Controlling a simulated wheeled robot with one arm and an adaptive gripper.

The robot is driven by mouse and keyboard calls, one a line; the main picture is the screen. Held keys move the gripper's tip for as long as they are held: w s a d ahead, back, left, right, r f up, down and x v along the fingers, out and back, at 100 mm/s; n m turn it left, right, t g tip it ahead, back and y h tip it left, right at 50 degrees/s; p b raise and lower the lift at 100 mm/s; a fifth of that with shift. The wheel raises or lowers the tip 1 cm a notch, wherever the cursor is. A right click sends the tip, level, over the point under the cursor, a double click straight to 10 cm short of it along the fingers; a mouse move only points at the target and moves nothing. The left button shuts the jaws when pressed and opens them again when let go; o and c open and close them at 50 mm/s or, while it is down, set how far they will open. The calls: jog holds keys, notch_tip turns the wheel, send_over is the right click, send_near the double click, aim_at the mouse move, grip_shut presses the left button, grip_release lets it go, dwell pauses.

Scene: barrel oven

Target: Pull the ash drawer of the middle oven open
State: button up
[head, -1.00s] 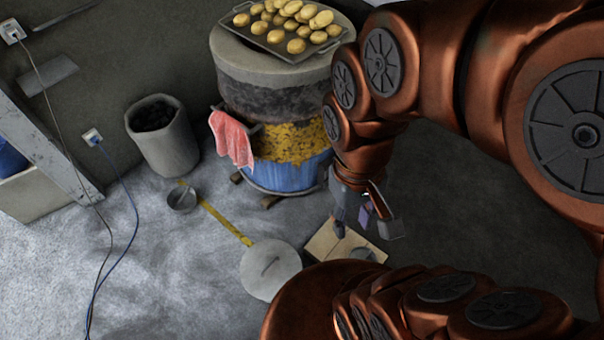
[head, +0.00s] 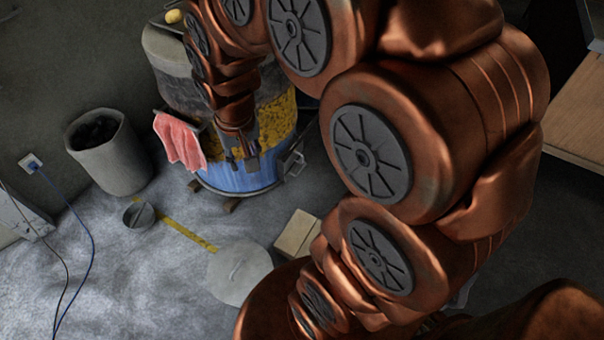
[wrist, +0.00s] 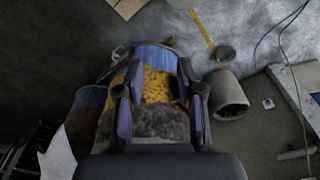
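The barrel oven (head: 230,177) has a blue metal base, a yellow band and a grey top; my arm covers much of it in the head view. In the wrist view its yellow band (wrist: 157,86) shows between my fingers. A pale metal bracket (head: 293,163) sticks out at its right side; I cannot tell whether it belongs to the ash drawer. I cannot make out the drawer itself. My gripper (head: 241,160) is in front of the oven's lower part, pointing down. In the wrist view my gripper (wrist: 160,90) has its fingers apart with nothing held; contact is unclear.
A pink cloth (head: 180,142) hangs at the oven's left. A grey bucket (head: 112,157) stands farther left. A small round pan (head: 138,214), a round lid (head: 238,272) and a cardboard piece (head: 297,233) lie on the floor. Cables run at far left.

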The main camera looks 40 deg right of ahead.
jog(key=w+d+f+m+t+h+b, duration=0.1)
jog(key=w+d+f+m+t+b, duration=0.15)
jog(key=w+d+f+b, duration=0.6)
jog(key=w+d+f+m+t+b, duration=0.25)
jog(key=w+d+f, duration=0.25)
jog(key=w+f, duration=0.65)
jog(key=m+t+h+b, duration=0.6)
jog(key=m+b, duration=0.4)
jog(key=b, duration=1.4)
send_over(303, 167)
jog(key=s+a, duration=0.3)
jog(key=a, duration=0.2)
notch_tip(303, 167, down, 46)
jog(key=y, duration=0.1)
jog(key=s+d+f+m+t+h+b, duration=0.1)
jog(key=s+f+m+t+b, duration=0.2)
jog(key=f, duration=0.8)
jog(key=shift+g, duration=0.4)
jog(key=b+x, duration=0.2)
jog(key=x, duration=0.1)
jog(key=b+x, duration=0.2)
jog(key=x, duration=0.2)
jog(key=shift+d+r+b, duration=0.1)
jog(key=shift+d+b, duration=0.25)
